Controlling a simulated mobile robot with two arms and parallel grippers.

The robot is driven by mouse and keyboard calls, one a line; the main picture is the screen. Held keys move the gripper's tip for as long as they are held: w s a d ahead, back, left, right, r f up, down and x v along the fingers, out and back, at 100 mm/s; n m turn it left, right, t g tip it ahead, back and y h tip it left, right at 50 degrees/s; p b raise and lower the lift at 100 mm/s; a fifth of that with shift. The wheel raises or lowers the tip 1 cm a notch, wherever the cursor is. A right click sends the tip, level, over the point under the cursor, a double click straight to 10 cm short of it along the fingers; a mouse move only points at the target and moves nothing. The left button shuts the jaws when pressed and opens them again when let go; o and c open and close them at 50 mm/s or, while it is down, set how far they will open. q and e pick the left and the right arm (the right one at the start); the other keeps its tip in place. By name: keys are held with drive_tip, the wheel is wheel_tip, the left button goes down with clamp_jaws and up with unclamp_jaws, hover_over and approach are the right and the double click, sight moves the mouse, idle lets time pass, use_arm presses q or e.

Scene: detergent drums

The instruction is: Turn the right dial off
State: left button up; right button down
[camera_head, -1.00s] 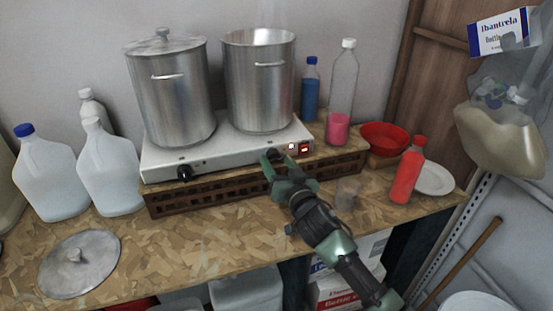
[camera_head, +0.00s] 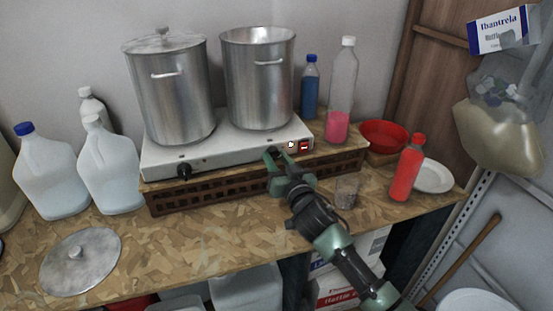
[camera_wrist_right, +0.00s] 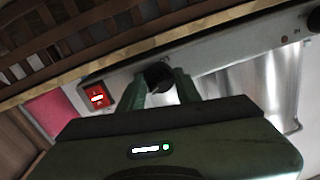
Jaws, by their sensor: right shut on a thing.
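The white double hot plate (camera_head: 228,148) stands on a brown slatted crate and carries two steel pots. Its left dial (camera_head: 184,171) is black and free. My right gripper (camera_head: 277,157) is at the right front of the hot plate, its fingers on either side of the black right dial. In the right wrist view the right dial (camera_wrist_right: 158,77) sits between the two green fingertips (camera_wrist_right: 161,88), and the gripper is shut on it. A red switch (camera_head: 303,147) is just right of the dial and also shows in the wrist view (camera_wrist_right: 98,97). My left gripper is not in view.
A clear glass (camera_head: 346,191) stands close to the right of my right gripper. A red bottle (camera_head: 406,172), a white plate (camera_head: 434,177) and a red bowl (camera_head: 384,138) are farther right. A metal lid (camera_head: 78,263) lies front left. The front middle of the table is clear.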

drive_tip(key=n+p, duration=0.1)
drive_tip(key=n, duration=0.5)
drive_tip(key=shift+r, duration=0.1)
drive_tip(key=n+p, duration=0.1)
drive_tip(key=n, duration=0.2)
drive_tip(key=shift+n, duration=0.4)
drive_tip(key=shift+n+h+p, duration=0.3)
drive_tip(key=shift+n+h, duration=0.1)
drive_tip(key=shift+n, duration=1)
drive_tip(key=c, duration=1)
unclamp_jaws()
